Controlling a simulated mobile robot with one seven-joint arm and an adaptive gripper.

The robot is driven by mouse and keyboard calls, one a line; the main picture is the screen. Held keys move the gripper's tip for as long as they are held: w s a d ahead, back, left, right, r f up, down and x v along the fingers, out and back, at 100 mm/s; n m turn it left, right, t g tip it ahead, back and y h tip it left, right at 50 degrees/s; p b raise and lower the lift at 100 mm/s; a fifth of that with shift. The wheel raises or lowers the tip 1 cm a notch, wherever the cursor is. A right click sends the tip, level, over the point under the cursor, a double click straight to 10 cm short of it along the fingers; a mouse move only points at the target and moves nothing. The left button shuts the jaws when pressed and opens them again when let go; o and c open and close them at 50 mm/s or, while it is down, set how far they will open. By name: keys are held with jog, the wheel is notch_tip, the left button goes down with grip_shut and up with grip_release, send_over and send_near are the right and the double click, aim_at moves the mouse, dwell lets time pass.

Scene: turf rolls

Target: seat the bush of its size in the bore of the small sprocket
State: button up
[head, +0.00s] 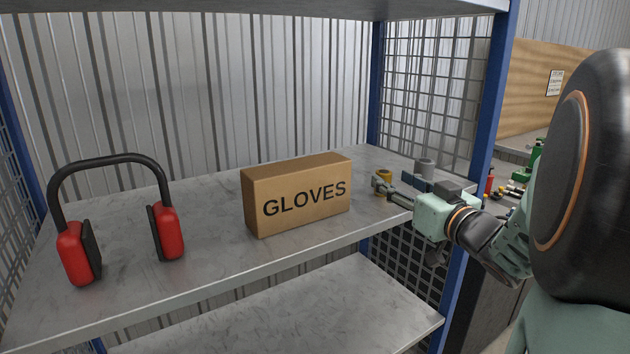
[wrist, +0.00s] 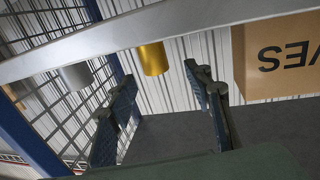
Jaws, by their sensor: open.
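A short gold bush (head: 384,175) stands upright near the right end of the upper shelf. A larger-looking grey bush (head: 424,165) stands to its right. In the wrist view, where the scene is upside down, the gold bush (wrist: 154,58) shows in line with the gap between the fingers, and the grey bush (wrist: 77,76) is off to the left. My gripper (head: 396,187) is open and empty at the shelf's front, close to the gold bush; its spread fingers (wrist: 160,80) show in the wrist view. I cannot make out the small sprocket.
A GLOVES box (head: 297,195) stands left of my gripper on the shelf (head: 215,235), and red ear defenders (head: 168,232) stand farther left. A blue post (head: 489,110) and mesh side panel (head: 430,95) bound the right. Beyond is a bench with a green item (head: 535,155).

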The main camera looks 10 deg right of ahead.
aim_at(388, 177)
jog(key=w, duration=0.5)
jog(key=shift+w+a+f, duration=0.2)
jog(key=shift+w, duration=0.1)
jog(key=shift+c, duration=0.7)
grip_shut()
